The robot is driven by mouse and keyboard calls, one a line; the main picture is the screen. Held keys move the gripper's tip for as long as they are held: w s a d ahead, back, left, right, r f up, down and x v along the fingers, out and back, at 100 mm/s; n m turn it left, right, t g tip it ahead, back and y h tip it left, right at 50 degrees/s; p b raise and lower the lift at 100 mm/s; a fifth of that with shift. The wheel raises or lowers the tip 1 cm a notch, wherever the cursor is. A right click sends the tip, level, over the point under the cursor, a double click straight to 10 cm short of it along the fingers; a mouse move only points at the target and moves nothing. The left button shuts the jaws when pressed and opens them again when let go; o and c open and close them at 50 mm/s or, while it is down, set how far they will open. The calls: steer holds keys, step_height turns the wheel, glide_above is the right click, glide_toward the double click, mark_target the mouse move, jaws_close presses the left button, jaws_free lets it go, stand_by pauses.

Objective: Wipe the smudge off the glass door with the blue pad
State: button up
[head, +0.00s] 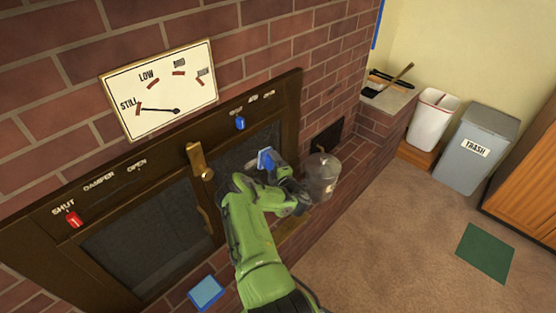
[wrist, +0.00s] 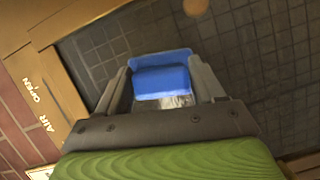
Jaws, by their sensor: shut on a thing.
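My gripper (head: 268,163) is shut on the blue pad (head: 265,158) in front of the right-hand glass door (head: 232,158) of a dark-framed brick stove. In the wrist view the pad (wrist: 161,75) sits between both fingers, against or just in front of the dark, grid-patterned glass (wrist: 265,60). I cannot tell if it touches. A small whitish patch (wrist: 177,101) shows at the pad's lower edge in the wrist view; I cannot tell whether it is the smudge. No smudge is clear in the head view, where my arm hides part of the door.
A brass latch (head: 200,161) stands out between the doors. A blue square (head: 206,291) lies at lower left. A red slider (head: 73,219) and blue slider (head: 240,123) sit on the frame. Open floor lies right.

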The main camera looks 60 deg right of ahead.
steer(key=shift+w+a, duration=0.2)
steer(key=shift+a, duration=0.65)
steer(key=shift+w+a, duration=0.15)
steer(key=shift+a, duration=0.65)
steer(key=shift+w+a, duration=0.2)
steer(key=shift+a, duration=0.65)
steer(key=shift+w+a+b, duration=0.2)
steer(key=shift+w+a, duration=0.05)
steer(key=shift+a, duration=0.6)
steer(key=shift+w+a+b, duration=0.15)
steer(key=shift+w+a, duration=0.1)
steer(key=shift+a, duration=0.6)
steer(key=shift+r, duration=0.1)
steer(key=shift+s, duration=0.1)
steer(key=shift+s+a+p, duration=0.1)
steer(key=shift+s+a, duration=0.1)
steer(key=shift+s, duration=0.75)
steer(key=shift+s+a+p, duration=0.15)
steer(key=shift+s+a, duration=0.1)
steer(key=shift+s, duration=0.7)
steer(key=shift+s+a+p, duration=0.1)
steer(key=shift+s+a, duration=0.1)
steer(key=shift+s, duration=0.75)
steer(key=s, duration=0.3)
steer(key=shift+a, duration=0.3)
steer(key=shift+w, duration=0.1)
